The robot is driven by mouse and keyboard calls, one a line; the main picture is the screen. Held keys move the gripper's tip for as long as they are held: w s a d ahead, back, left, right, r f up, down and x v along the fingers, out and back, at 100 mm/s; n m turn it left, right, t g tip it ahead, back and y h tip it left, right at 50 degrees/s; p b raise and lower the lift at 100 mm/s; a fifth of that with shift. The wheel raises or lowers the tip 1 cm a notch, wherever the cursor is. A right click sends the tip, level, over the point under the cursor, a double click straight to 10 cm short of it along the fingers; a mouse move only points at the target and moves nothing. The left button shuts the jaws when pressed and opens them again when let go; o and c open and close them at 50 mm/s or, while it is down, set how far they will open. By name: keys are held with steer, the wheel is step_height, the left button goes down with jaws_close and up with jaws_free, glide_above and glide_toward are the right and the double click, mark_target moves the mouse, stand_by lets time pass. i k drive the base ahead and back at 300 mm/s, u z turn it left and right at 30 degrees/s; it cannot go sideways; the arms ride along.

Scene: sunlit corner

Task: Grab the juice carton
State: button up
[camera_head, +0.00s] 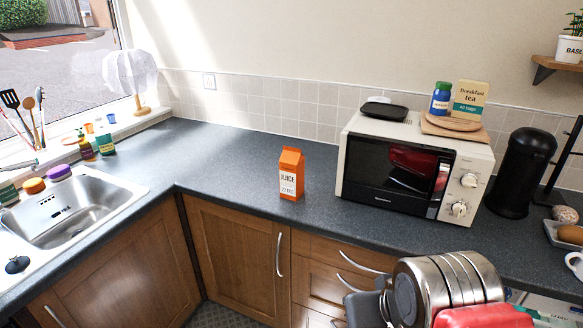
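The juice carton (291,174) is orange with a white label reading "JUICE" and a gabled top. It stands upright on the dark grey countertop (237,160), left of the microwave and apart from it. Part of my arm (440,290), silver with grey and red parts, shows at the lower right, in front of the drawers. I cannot make out my gripper's fingers in this view. Nothing touches the carton.
A white microwave (408,165) stands right of the carton, with a black tray, blue jar and tea box on top. A black canister (520,172) is further right. A sink (70,205) is at the left. The counter around the carton is clear.

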mark_target(292, 160)
steer(key=i, duration=0.8)
steer(key=u, duration=2.85)
